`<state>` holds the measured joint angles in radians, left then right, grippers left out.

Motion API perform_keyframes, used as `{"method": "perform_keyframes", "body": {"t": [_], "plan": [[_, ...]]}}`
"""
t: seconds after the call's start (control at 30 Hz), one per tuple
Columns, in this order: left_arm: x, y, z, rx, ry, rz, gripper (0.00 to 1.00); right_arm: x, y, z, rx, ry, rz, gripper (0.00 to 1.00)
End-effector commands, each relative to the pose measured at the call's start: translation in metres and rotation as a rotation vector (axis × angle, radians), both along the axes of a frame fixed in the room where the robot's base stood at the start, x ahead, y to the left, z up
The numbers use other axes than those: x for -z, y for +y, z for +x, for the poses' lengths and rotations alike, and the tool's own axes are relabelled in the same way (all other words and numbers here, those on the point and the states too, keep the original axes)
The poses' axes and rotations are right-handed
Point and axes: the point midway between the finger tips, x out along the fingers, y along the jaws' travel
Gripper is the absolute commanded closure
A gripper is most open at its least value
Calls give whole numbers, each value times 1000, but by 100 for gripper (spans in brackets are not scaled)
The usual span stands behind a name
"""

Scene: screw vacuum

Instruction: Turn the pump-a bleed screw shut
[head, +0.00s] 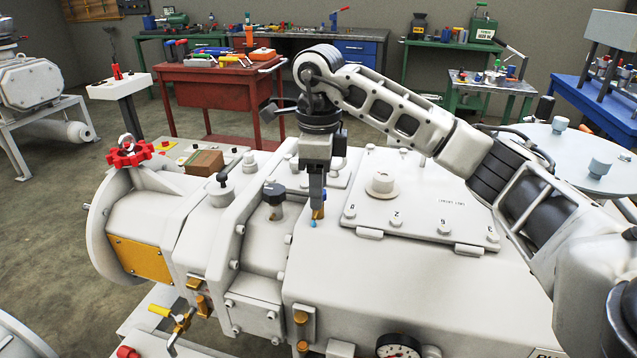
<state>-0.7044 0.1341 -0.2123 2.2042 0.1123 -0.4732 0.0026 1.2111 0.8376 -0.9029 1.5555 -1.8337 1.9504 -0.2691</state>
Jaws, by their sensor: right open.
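The pump (330,270) is a large pale grey housing filling the middle of the head view. A small brass fitting with a blue tip (314,223) shows on its top, left of the bolted cover plate; I take it for the bleed screw. My right gripper (317,203) points straight down over this fitting, its arm coming in from the right. The fingers are open and their tips are right at the fitting, hiding most of it. I cannot tell whether they touch it. My left gripper is not in view.
A black knob (273,193) stands close left of the gripper, and another black-topped fitting (221,188) farther left. A red handwheel (130,153) sits at the pump's left end. The cover plate (420,205) has raised bolts. A red tool cart (215,90) stands behind.

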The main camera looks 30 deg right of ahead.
Motion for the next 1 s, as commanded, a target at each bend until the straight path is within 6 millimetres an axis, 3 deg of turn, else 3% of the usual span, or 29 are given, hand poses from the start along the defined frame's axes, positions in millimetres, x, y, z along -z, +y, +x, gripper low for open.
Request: {"method": "perform_keyframes", "body": {"t": [0.17, 0.3, 0.33, 0.67, 1.0], "plan": [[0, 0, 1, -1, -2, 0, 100, 0, 0, 0, 0, 0, 0, 53], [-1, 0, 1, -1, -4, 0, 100, 0, 0, 0, 0, 0, 0, 92], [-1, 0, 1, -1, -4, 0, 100, 0, 0, 0, 0, 0, 0, 95], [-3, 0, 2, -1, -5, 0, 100, -1, 0, 0, 33, 1, 1, 95], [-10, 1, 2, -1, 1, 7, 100, -3, 0, 0, 244, 0, 0, 95]]}}
